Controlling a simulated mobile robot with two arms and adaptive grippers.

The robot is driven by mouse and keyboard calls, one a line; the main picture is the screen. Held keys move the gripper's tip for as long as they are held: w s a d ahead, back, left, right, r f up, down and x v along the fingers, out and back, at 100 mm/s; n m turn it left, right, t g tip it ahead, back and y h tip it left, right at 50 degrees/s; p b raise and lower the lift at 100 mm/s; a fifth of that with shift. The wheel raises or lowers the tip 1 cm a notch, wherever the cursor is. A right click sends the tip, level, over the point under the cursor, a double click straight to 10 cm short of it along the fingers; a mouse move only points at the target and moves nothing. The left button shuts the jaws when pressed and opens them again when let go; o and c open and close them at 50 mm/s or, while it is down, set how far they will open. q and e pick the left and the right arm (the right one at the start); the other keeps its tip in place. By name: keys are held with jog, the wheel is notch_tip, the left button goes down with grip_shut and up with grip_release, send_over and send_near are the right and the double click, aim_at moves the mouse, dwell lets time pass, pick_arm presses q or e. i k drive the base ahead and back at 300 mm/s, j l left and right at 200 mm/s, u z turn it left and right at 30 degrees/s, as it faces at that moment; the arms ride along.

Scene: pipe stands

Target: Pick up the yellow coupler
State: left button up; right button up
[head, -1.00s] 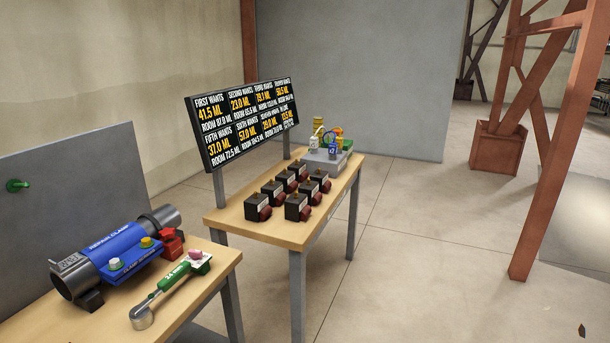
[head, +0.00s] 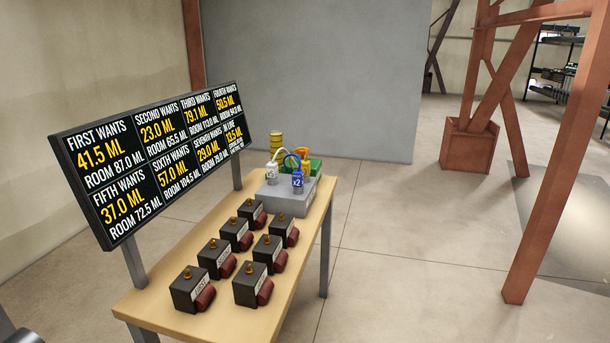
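I cannot make out a yellow coupler for certain in the head view. Yellow shows at the far end of the wooden table (head: 215,306): a yellow ribbed cylinder (head: 276,142) at the back, and a yellow-orange piece (head: 304,158) among small parts on a grey box (head: 287,202). A white bottle (head: 271,173), a blue bottle marked x2 (head: 297,181) and a green part (head: 316,167) are there too.
Several black blocks (head: 235,235) with dark red cylinders stand on the table's near part. A black sign (head: 150,160) on posts rises along its left side. A rust-coloured steel column (head: 550,170) stands at right. The floor (head: 400,270) between is clear.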

aim_at(305, 166)
jog(key=u, duration=0.4)
jog(key=i+l+u, duration=0.5)
jog(key=l, duration=0.25)
jog(key=i+l+u, duration=0.25)
jog(key=l, duration=0.25)
